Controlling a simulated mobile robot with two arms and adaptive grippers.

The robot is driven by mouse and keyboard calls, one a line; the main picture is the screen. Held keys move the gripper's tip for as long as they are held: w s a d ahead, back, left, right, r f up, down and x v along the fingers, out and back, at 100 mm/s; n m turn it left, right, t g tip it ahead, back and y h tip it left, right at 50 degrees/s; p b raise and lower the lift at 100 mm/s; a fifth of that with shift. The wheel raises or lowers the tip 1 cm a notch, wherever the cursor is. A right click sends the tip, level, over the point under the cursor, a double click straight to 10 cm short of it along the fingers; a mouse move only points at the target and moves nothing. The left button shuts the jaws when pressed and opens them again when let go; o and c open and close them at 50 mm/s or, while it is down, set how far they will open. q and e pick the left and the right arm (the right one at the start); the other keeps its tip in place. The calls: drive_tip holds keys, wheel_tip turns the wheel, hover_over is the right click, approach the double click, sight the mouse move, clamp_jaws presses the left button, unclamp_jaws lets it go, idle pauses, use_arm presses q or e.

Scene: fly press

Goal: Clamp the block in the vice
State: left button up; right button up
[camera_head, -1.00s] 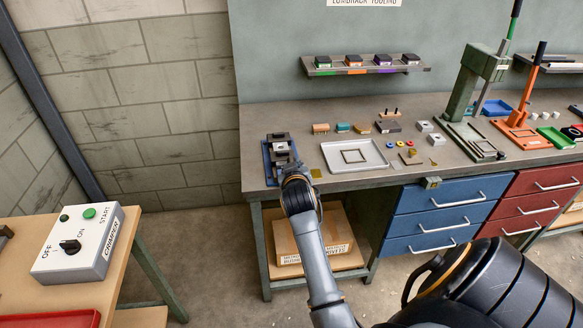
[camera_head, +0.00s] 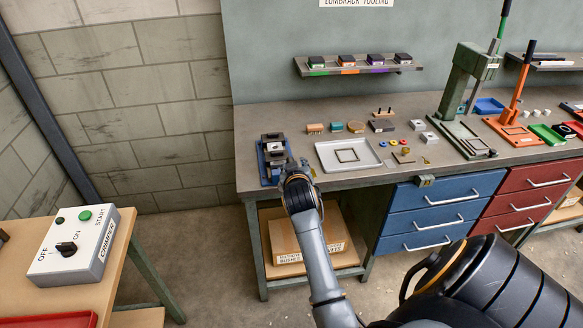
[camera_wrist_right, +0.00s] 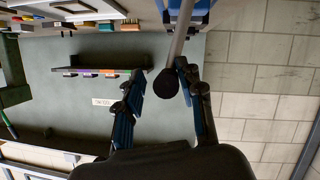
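The blue vice (camera_head: 264,170) with dark jaws stands at the left end of the workbench in the head view. A pale grey block (camera_head: 276,147) appears to sit between its jaws; contact with the jaws is too small to tell. My right gripper (camera_head: 296,170) is at the vice's front right, at the bench edge. In the right wrist view, my right gripper (camera_wrist_right: 160,76) is open. A grey bar with a black ball end (camera_wrist_right: 166,84), apparently the vice handle, lies between its fingers, nearer the right-hand one. My left gripper is out of view.
A white tray (camera_head: 325,160) lies right of the vice, with small parts beyond it. A green press (camera_head: 455,100) and an orange press (camera_head: 515,95) stand further right. A control box (camera_head: 84,245) sits on the table at left. A cardboard box (camera_head: 285,240) is under the bench.

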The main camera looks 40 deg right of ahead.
drive_tip(key=shift+s+d+f, duration=0.1)
drive_tip(key=shift+d+f, duration=0.1)
drive_tip(key=shift+d, duration=0.05)
drive_tip(key=shift+w+a+f, duration=0.1)
drive_tip(key=shift+w+a, duration=0.05)
drive_tip(key=shift+w, duration=0.1)
drive_tip(key=shift+s+a, duration=0.1)
drive_tip(key=v, duration=0.7)
drive_tip(key=shift+s, duration=0.1)
idle(0.4)
